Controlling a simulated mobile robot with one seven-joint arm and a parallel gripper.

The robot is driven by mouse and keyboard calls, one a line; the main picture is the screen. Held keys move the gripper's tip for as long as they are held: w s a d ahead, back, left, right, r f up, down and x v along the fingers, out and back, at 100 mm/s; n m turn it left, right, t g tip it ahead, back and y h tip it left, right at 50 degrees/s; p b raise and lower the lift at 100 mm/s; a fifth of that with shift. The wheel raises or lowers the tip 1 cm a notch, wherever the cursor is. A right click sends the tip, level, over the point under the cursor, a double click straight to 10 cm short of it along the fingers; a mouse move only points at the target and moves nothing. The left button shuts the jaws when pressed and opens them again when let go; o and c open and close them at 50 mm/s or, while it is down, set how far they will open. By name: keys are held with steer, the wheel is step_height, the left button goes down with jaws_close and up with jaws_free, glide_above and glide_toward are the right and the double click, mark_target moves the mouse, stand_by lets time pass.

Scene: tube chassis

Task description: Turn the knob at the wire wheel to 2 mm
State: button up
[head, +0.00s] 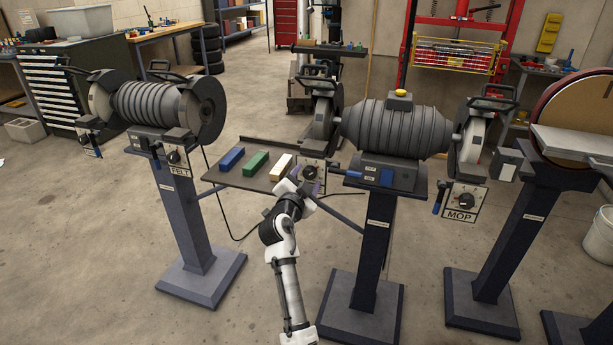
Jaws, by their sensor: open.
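A control plate with a dark round knob (309,173) hangs below the left wheel (322,118) of the middle grinder (397,127). My gripper (311,188) is open, right at the lower part of this plate. It covers the plate's label, so I cannot read whether it says wire. The knob's scale and pointer are too small to read. I cannot tell whether the fingers touch the knob. Other knob plates read FELT (179,171) at the left grinder and MOP (461,217) at the middle grinder's right wheel.
A shelf (226,174) left of the knob carries a blue bar (231,158), a green bar (255,163) and a cream bar (281,167). A blue-handled lever (354,174) sits right of the knob. Grinder pedestals (368,255) stand on both sides, with open floor between them.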

steer(key=shift+w+d, duration=0.1)
steer(key=shift+w, duration=0.15)
steer(key=c, duration=1)
steer(key=shift+o, duration=0.2)
